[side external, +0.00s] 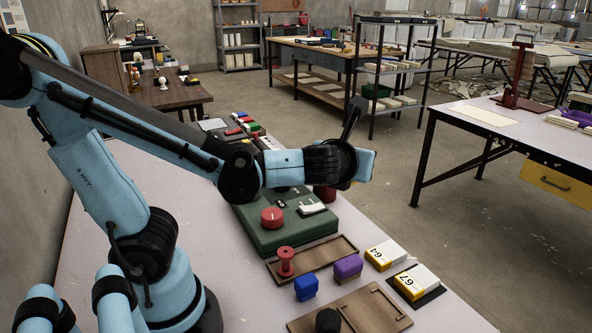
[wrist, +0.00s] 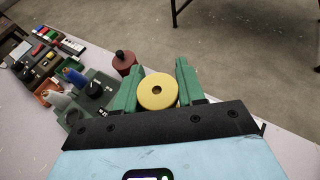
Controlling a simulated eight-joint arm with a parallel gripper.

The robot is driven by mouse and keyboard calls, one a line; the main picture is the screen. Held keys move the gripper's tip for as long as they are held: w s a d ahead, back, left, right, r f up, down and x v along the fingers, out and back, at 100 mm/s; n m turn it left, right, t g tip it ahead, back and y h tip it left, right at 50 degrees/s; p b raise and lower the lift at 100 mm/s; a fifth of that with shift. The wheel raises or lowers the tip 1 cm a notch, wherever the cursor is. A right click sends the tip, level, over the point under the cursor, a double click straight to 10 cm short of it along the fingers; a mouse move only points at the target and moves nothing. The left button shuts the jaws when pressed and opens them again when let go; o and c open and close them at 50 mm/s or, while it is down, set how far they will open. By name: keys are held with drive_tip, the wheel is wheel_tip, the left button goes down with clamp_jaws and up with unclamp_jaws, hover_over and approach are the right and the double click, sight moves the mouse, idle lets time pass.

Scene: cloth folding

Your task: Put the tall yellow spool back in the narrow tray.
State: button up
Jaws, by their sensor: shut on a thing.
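The yellow spool (wrist: 157,93) shows end-on in the wrist view, with a dark hole in its round top. My gripper (wrist: 155,78) is shut on it, one green finger on each side. A narrow brown tray (side external: 325,252) lies lower on the table, in front of the green case. A red spool (side external: 287,262) stands at its left end, and the rest of the tray is bare.
A blue block (side external: 306,287) and a purple block (side external: 348,268) sit just in front of the narrow tray. A wider wooden tray (side external: 375,310) with a black knob-like piece is nearer. Yellow-white boxes (side external: 385,254) lie to the right. A green case (side external: 268,232) with a red knob stands behind.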

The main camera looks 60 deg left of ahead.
drive_tip(key=s+a+f+n+g+y, duration=0.2)
drive_tip(key=a+n+g+y, duration=0.4)
drive_tip(key=a, duration=0.8)
drive_tip(key=n+g+h, duration=0.6)
drive_tip(key=n+g, duration=1)
hover_over(185, 200)
drive_tip(key=f, duration=1.3)
drive_tip(key=shift+w+d+f, duration=0.1)
drive_tip(key=shift+w+d, duration=0.15)
drive_tip(key=shift+w, duration=0.05)
drive_tip(key=shift+s+a+f+m, duration=0.25)
drive_tip(key=shift+s+f+m, duration=0.05)
drive_tip(key=shift+f, duration=1.95)
